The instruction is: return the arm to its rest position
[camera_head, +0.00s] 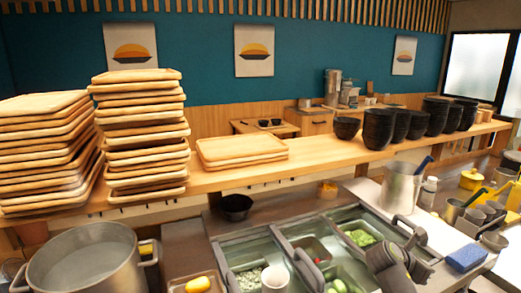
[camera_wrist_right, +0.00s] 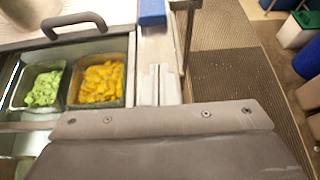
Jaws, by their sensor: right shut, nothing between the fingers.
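My right gripper (camera_wrist_right: 157,84) shows in the right wrist view as two pale fingers close together, shut and empty. It is over the counter edge beside the topping bins, apart from them. The dark grey links of my right arm (camera_head: 392,264) reach in at the lower right of the head view, in front of the bins. My left gripper is in neither view.
Topping bins (camera_head: 290,234) stand below the arm, with green (camera_wrist_right: 44,90) and yellow (camera_wrist_right: 101,82) toppings. A blue sponge (camera_head: 466,258) lies to the right. A pot (camera_head: 85,262), tray stacks (camera_head: 145,130) and black bowls (camera_head: 379,128) stand further off. Floor (camera_wrist_right: 225,75) is open beside the counter.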

